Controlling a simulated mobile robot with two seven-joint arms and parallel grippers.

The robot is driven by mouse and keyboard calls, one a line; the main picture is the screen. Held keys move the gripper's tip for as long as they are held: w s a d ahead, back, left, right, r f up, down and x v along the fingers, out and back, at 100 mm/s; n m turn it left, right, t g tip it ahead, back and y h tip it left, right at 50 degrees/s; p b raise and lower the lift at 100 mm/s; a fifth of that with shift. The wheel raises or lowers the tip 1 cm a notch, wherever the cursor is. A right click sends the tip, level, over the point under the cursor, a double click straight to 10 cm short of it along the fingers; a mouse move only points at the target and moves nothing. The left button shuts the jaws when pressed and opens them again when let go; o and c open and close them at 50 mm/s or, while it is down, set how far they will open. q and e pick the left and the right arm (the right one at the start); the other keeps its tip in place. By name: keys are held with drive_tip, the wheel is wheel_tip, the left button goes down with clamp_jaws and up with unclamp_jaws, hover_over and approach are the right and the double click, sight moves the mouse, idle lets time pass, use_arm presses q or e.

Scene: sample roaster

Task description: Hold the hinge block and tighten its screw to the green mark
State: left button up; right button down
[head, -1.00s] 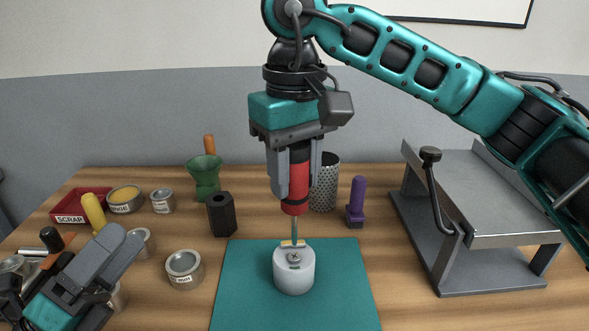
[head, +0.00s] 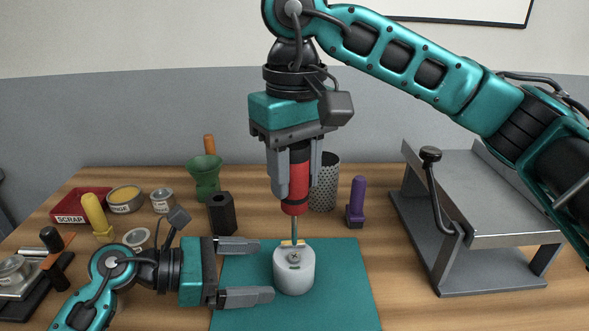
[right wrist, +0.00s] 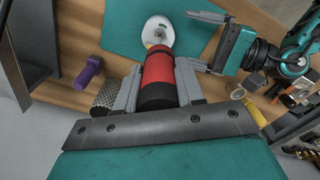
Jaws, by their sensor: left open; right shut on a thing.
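The hinge block (head: 293,276) is a pale grey round block standing on the teal mat (head: 345,290). Whether the tip touches anything is unclear. My left gripper (head: 266,269) is open, level, its fingers pointing at the block from the left, apart from it.
A grey metal stand (head: 480,210) with a black-knobbed lever is at the right. Behind the mat are a purple-handled tool (head: 357,200), a perforated cup (head: 326,185), a black hexagonal holder (head: 221,214) and a green cup (head: 205,175). Several tins and a red scrap tray (head: 80,207) are left.

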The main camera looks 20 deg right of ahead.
sight(274, 266)
use_arm(q)
drive_tip(key=shift+x, duration=3.35)
drive_tip(key=c, duration=0.8)
drive_tip(key=o, duration=0.9)
drive_tip(key=shift+r, duration=0.3)
drive_tip(key=c, duration=1.2)
